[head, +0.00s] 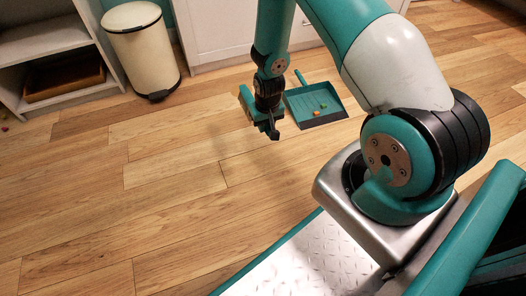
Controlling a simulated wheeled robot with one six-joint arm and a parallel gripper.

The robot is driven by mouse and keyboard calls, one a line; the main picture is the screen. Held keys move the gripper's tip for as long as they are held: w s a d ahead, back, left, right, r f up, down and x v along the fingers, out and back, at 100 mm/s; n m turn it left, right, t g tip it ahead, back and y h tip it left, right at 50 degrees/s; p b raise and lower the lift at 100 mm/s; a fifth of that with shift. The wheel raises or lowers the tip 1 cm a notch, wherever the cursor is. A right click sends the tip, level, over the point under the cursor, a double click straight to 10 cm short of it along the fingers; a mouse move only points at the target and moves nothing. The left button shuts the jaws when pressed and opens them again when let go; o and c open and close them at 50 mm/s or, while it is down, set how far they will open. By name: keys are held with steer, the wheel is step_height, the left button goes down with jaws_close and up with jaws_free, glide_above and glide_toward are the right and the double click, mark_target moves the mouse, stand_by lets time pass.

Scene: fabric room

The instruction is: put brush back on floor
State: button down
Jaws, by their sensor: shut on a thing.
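My gripper (268,125) points down above the wooden floor (190,180), just left of the dustpan. It is shut on the brush (246,99), a small teal thing that shows at the left side of the jaws. The rest of the brush is hard to tell from the dark fingers. The teal dustpan (296,105) lies on the floor with its handle toward the cabinet. Small orange and green bits lie in it.
A cream pedal bin (142,50) and a white shelf with a brown box (65,80) stand at the back left. A white cabinet (220,30) is behind the dustpan. The floor at left and front is clear.

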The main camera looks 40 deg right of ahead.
step_height(320, 180, down, 15)
steer(key=b, duration=0.7)
steer(key=shift+w+b, duration=0.1)
steer(key=shift+b, duration=0.25)
steer(key=c, duration=1)
jaws_free()
steer(key=shift+c, duration=0.2)
steer(key=shift+o, duration=0.3)
